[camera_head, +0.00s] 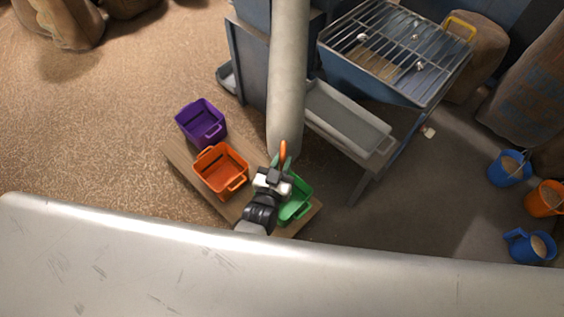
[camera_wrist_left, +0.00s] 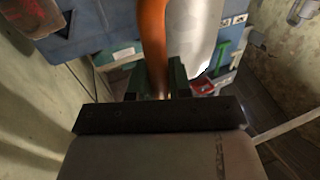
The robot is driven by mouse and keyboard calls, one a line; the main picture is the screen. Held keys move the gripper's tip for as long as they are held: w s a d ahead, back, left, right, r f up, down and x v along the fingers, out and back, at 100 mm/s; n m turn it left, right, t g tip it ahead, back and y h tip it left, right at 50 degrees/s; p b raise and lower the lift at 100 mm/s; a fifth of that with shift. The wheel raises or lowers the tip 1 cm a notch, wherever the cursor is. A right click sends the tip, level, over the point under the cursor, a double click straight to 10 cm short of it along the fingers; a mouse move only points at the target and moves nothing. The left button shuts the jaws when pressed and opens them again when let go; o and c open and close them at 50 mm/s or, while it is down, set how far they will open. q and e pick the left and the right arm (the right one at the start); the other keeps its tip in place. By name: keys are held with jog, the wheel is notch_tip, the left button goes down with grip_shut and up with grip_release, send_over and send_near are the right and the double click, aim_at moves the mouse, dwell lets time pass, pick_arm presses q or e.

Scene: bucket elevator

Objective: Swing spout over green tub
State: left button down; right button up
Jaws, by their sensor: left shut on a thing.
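The spout (camera_head: 287,85) is a thick pale grey pipe that comes down from the top of the head view. An orange handle (camera_head: 283,151) shows at its lower end. My left gripper (camera_head: 279,166) is shut on this handle. In the left wrist view the orange handle (camera_wrist_left: 152,40) runs between the dark green fingers (camera_wrist_left: 160,84), with the pale spout (camera_wrist_left: 194,42) beside it. The green tub (camera_head: 301,204) sits on a wooden board, partly hidden under my left gripper. The spout's mouth is hidden, so I cannot tell exactly what it is above. My right gripper is not in view.
An orange tub (camera_head: 220,171) and a purple tub (camera_head: 201,123) stand left of the green tub on or beside the wooden board (camera_head: 180,155). A grey trough (camera_head: 347,116) and a barred grate (camera_head: 398,48) are behind. Blue buckets (camera_head: 509,168) stand at the right.

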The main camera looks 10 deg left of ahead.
pick_arm(q)
jog(key=shift+w+d+r, duration=0.1)
jog(key=shift+d+r, duration=0.15)
jog(key=shift+d, duration=0.1)
jog(key=c, duration=1.4)
grip_release()
jog(key=o, duration=0.3)
jog(key=shift+w+d+f, duration=0.15)
jog(key=shift+d, duration=0.15)
jog(key=shift+o, duration=0.2)
jog(key=shift+a+f, duration=0.1)
jog(key=shift+a, duration=0.1)
jog(key=v, duration=1.1)
